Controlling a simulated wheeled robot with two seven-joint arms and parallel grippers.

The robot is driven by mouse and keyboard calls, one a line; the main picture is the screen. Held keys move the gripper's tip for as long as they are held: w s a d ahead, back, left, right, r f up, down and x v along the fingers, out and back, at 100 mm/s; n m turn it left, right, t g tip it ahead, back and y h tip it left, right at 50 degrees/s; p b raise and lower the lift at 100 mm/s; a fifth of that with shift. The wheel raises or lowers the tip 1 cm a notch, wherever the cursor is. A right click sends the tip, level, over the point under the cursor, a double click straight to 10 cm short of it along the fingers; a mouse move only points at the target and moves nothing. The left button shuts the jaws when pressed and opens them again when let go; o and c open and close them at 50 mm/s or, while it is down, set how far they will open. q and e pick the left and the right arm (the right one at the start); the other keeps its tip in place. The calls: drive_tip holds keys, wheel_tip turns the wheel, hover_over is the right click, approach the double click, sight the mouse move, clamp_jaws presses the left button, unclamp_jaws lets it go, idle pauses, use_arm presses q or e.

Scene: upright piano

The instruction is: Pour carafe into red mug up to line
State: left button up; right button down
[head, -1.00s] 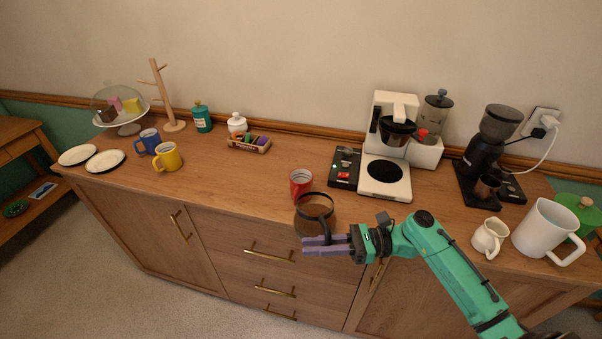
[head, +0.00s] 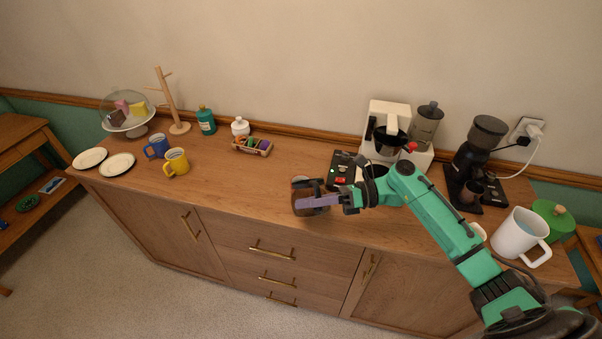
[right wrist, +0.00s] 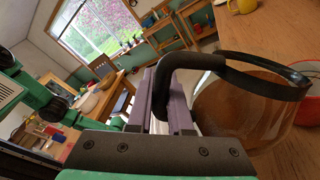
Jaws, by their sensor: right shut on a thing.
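My right gripper (head: 318,201) is shut on the black handle of the glass carafe (head: 302,199), near the front edge of the wooden counter. In the right wrist view the fingers (right wrist: 165,100) clasp the handle, and the brown-looking glass carafe (right wrist: 240,115) with its black rim is beside them. The carafe looks tilted in the head view; I cannot tell how much liquid it holds. The red mug is hidden behind the carafe and gripper in the head view, so its line and fill level cannot be seen. My left gripper is not in view.
A white coffee maker (head: 388,115) and a black scale (head: 341,168) stand behind my right arm. A grinder (head: 478,155) and large white pitcher (head: 520,234) are to the right. Yellow (head: 176,163) and blue (head: 156,147) mugs stand left. The counter between them and the carafe is clear.

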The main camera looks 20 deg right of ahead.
drive_tip(key=shift+w+r+m+p, duration=0.35)
drive_tip(key=shift+r+m+p, duration=0.05)
drive_tip(key=shift+r+p, duration=0.4)
drive_tip(key=shift+f, duration=0.15)
drive_tip(key=shift+w, duration=0.1)
drive_tip(key=shift+w+m+g+p, duration=0.3)
drive_tip(key=shift+w+m+p, duration=0.2)
drive_tip(key=shift+m+p, duration=0.45)
idle(0.7)
idle(1.6)
